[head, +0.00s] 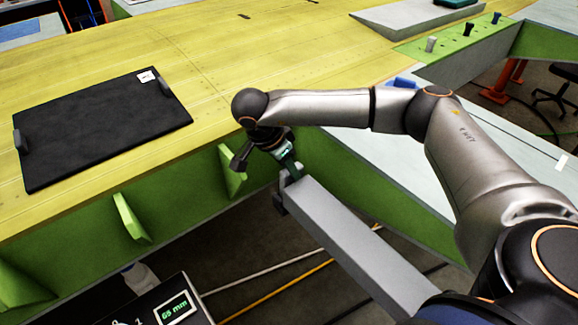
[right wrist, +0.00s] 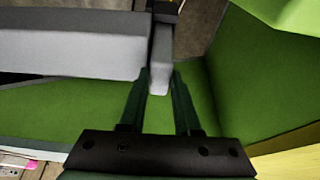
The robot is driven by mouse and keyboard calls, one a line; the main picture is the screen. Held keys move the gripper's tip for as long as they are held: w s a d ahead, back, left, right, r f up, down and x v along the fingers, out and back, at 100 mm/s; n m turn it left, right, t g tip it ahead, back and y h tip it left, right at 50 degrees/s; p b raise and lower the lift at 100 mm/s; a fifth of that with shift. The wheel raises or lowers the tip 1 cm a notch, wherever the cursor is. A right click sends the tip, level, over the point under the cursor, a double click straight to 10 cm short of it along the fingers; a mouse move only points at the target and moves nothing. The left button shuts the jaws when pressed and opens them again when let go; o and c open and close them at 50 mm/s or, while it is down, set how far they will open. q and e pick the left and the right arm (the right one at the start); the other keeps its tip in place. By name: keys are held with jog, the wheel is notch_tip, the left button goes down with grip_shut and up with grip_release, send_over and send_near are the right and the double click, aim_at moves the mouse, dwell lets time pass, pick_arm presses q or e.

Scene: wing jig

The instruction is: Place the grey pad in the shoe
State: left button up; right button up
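A dark bracket at the beam's end, likely the shoe (head: 279,203), also shows at the top of the right wrist view (right wrist: 167,7). The pad lies between the fingers and this bracket; I cannot tell whether it is seated in it. My left gripper is not in view.
A black mat (head: 100,125) with grey end blocks lies on the yellow wing panel (head: 210,60). Green ribs (head: 130,218) run below its edge. A green rack (head: 455,38) holds small coloured pegs. A box reading "65 mm" (head: 175,311) stands at bottom left. Cables cross the floor.

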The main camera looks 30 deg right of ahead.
jog(key=o, duration=0.5)
jog(key=shift+c, duration=0.2)
jog(key=shift+r, duration=0.2)
jog(key=shift+a+r, duration=0.2)
jog(key=shift+r, duration=0.1)
jog(key=v, duration=1.1)
jog(key=shift+b, duration=0.45)
jog(key=shift+r, duration=0.15)
